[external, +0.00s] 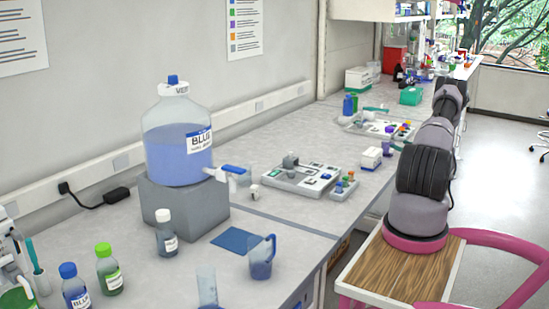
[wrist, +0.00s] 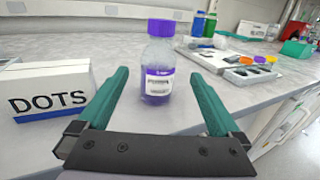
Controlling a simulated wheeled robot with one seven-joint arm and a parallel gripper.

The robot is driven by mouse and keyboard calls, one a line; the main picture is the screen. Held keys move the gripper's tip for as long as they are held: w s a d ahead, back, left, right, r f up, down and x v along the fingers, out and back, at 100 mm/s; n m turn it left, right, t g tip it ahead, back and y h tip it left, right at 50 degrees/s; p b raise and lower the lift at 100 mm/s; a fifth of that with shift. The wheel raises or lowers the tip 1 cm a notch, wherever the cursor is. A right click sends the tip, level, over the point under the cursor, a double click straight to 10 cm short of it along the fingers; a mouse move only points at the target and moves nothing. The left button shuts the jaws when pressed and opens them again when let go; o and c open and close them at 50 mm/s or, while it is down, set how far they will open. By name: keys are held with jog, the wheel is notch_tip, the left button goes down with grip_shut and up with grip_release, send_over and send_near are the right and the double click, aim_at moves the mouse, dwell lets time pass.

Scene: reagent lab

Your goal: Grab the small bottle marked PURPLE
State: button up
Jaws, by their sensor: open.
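A small purple bottle (external: 387,139) also shows beside a white box in the external view. My gripper (wrist: 160,76) is open, with one green finger on each side of the bottle in the picture. Both fingers appear apart from the bottle, and nothing is held. In the external view my gripper cannot be made out; my arm reaches away along the bench.
A white box marked DOTS (wrist: 52,92) stands close to the left finger. A light tray (wrist: 235,67) with orange-capped items lies to the right, near the bench edge. Green and blue bottles (wrist: 204,24) stand farther back. Bare bench surrounds the purple bottle.

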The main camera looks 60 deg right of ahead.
aim_at(384, 140)
jog(key=shift+w+d+f, duration=0.1)
jog(key=shift+w+f, duration=0.25)
jog(key=x, duration=1)
jog(key=shift+w, duration=0.1)
jog(key=shift+c, duration=0.3)
jog(key=c, duration=1.5)
